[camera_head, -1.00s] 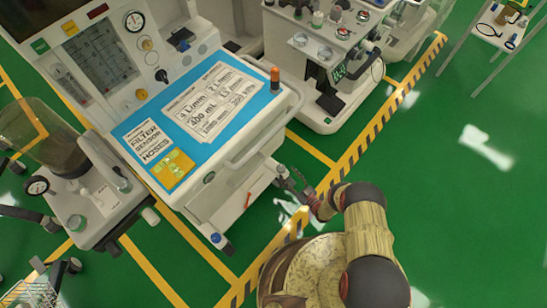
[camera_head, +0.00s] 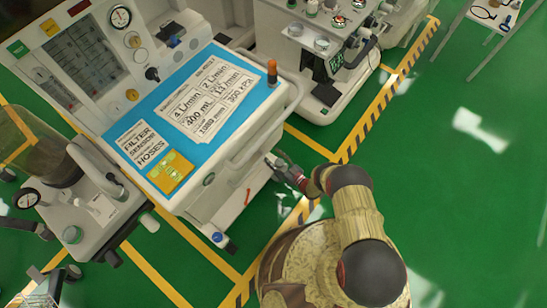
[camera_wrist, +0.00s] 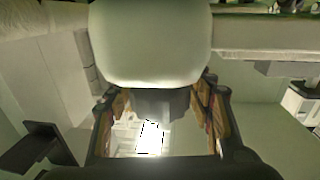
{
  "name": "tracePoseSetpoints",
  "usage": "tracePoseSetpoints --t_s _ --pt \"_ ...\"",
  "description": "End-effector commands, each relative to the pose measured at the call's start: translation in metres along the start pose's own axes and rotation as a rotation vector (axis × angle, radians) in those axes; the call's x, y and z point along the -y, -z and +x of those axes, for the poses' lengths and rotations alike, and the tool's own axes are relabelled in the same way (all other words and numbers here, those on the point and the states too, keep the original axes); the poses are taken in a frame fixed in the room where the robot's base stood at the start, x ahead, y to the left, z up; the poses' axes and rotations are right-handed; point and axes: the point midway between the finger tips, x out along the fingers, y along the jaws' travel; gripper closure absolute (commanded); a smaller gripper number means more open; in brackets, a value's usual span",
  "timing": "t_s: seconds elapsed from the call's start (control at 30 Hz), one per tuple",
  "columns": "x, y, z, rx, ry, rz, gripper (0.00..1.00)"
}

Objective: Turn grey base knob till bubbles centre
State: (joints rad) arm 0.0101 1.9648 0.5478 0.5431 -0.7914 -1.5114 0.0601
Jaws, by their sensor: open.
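In the wrist view a dark grey knob-like part (camera_wrist: 165,106) shows below a large pale rounded body (camera_wrist: 152,45). It looks like the grey base knob, but its full shape is hidden. My gripper (camera_wrist: 162,118) has its two fingers apart, one on each side of this part; I cannot tell whether they touch it. In the head view my gripper (camera_head: 283,170) is at the right side of the cart (camera_head: 235,205), below its worktop, and the knob is hidden there. I cannot make out any level bubbles.
The cart's worktop has a blue panel with labels (camera_head: 215,97) and an orange-topped post (camera_head: 271,72). A second cart (camera_head: 325,60) stands behind. A wheeled table (camera_head: 490,18) is at the upper right. Green floor (camera_head: 470,210) is clear on the right.

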Motion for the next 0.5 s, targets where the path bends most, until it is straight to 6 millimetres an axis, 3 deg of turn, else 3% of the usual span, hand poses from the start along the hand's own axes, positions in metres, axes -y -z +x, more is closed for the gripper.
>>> tracePoseSetpoints --t_s 0.33,0.5 --pt "0.0001 0.0000 0.0041 0.001 -0.001 0.001 0.48" --pt "0.0002 -0.0001 0.0039 0.001 -0.001 0.001 0.58"
